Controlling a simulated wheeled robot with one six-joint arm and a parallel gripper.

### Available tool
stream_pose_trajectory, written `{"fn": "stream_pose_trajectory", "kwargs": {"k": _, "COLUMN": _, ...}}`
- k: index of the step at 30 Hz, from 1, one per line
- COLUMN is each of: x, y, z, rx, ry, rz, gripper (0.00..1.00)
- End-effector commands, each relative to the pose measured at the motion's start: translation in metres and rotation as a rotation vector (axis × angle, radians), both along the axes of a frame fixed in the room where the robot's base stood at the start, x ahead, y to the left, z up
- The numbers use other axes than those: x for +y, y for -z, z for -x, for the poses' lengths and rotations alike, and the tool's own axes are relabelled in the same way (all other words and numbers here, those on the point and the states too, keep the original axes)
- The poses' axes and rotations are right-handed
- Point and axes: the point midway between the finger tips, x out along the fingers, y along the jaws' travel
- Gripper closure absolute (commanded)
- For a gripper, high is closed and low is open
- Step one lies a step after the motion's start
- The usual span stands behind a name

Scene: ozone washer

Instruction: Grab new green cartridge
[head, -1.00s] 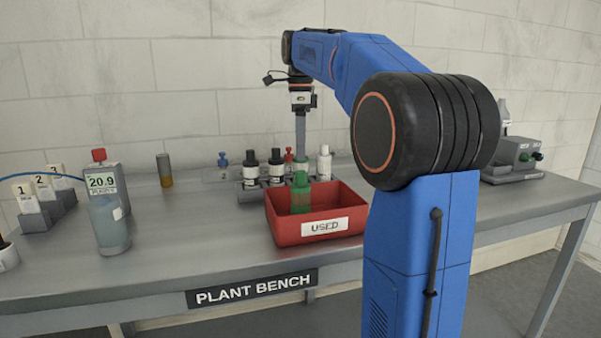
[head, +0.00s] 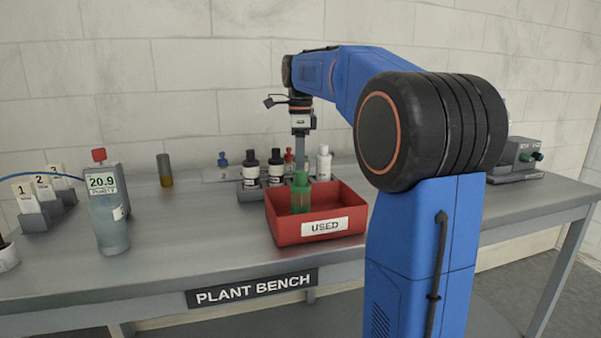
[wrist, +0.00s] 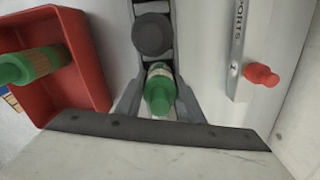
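A green-capped cartridge with a pale label (wrist: 160,88) stands in a grey rack (wrist: 140,8) in the wrist view, beside a black-capped bottle (wrist: 152,35). In the head view it is mostly hidden behind the red tray and my gripper. My gripper (head: 301,168) points straight down over the rack. In the wrist view, its two grey fingers (wrist: 160,103) lie on either side of the green cartridge, apparently with a small gap to it. Another green cartridge (head: 300,192) is in the red tray marked USED (head: 320,226); it also shows in the wrist view (wrist: 38,63).
Black-capped bottles (head: 275,166) and a white bottle (head: 324,162) stand in the rack on either side of my gripper. A red-capped item (wrist: 262,75) is in a strip behind. The red tray is close in front.

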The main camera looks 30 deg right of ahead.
Motion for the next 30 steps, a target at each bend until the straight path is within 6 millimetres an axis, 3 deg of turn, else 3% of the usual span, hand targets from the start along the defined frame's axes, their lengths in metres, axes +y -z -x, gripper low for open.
{"fn": "stream_pose_trajectory", "kwargs": {"k": 2, "x": 0.000, "y": 0.000, "z": 0.000, "rx": 0.000, "ry": 0.000, "rz": 0.000, "gripper": 0.88}}
{"fn": "stream_pose_trajectory", "kwargs": {"k": 13, "x": 0.000, "y": -0.007, "z": -0.001, "rx": -0.002, "ry": 0.000, "rz": 0.001, "gripper": 0.88}}
{"fn": "stream_pose_trajectory", "kwargs": {"k": 24, "x": 0.000, "y": -0.069, "z": -0.001, "rx": -0.003, "ry": 0.000, "rz": 0.001, "gripper": 0.88}}
{"fn": "stream_pose_trajectory", "kwargs": {"k": 30, "x": 0.000, "y": -0.093, "z": -0.001, "rx": -0.001, "ry": 0.000, "rz": 0.001, "gripper": 0.88}}
